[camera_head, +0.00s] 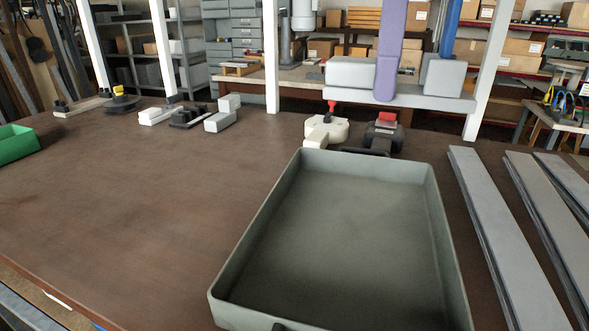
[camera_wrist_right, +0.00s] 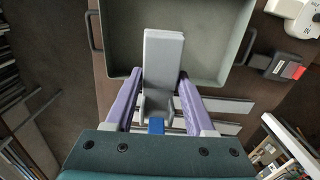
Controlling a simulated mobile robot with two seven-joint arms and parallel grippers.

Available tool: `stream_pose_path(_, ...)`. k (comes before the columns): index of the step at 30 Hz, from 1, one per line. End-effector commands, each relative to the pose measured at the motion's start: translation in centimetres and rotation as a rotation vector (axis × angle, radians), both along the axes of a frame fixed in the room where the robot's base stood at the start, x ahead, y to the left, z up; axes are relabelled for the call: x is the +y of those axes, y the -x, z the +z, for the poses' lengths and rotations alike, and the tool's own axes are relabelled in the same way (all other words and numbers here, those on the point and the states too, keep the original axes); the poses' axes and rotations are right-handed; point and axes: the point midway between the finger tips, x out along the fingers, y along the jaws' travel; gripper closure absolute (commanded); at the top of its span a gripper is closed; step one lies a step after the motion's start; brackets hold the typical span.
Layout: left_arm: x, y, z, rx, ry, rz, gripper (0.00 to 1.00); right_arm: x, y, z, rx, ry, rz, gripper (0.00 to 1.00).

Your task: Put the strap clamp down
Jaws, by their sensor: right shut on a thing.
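The strap clamp (camera_head: 430,98) is a pale grey bar with grey blocks at its ends and a blue upright part. It hangs in the air at the upper right of the head view. In the right wrist view the strap clamp (camera_wrist_right: 163,58) is a grey bar between the fingers, blue at its near end. My right gripper (camera_head: 386,92) has purple fingers and is shut on the clamp; one finger shows in the head view. It also shows in the right wrist view (camera_wrist_right: 160,85), above the tray's side. The grey-green tray (camera_head: 246,228) is empty. My left gripper is not in view.
Grey flat profiles (camera_head: 497,225) lie right of the tray. A white device (camera_head: 322,131) and a black device with a red top (camera_head: 384,133) stand behind it. A green bin (camera_head: 18,143) is at the left. The brown table (camera_head: 130,210) left of the tray is clear.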

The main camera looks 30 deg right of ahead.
Motion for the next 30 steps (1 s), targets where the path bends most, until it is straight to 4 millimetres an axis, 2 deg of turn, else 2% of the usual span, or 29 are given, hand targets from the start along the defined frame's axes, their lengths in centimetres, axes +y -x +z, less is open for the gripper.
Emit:
stream_pose_path(2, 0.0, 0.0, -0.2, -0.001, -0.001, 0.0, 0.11, 0.0, 0.0, -0.3, 0.001, -0.001, -0.002, 1.0)
stream_pose_path(5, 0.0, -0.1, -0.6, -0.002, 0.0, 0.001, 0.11, 0.0, 0.1, -1.9, 0.005, -0.002, -0.002, 1.0)
stream_pose_path(13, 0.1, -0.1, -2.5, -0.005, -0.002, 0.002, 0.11, 0.0, 0.3, -9.7, 0.01, -0.004, -0.003, 1.0)
stream_pose_path(16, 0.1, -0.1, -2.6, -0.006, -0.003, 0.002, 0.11, 0.0, 0.3, -12.2, 0.009, -0.003, -0.005, 1.0)
stream_pose_path(18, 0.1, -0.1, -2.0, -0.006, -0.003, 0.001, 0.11, -0.1, 0.2, -13.5, 0.007, -0.001, -0.004, 1.0)
stream_pose_path(21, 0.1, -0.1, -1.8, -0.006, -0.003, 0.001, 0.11, -0.1, 0.1, -15.1, 0.004, 0.0, -0.005, 1.0)
stream_pose_path(26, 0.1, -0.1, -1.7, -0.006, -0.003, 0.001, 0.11, -0.1, 0.1, -16.5, 0.001, 0.0, -0.005, 1.0)
stream_pose_path(30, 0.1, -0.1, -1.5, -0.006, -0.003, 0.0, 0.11, -0.1, 0.2, -18.6, 0.004, -0.001, -0.005, 1.0)
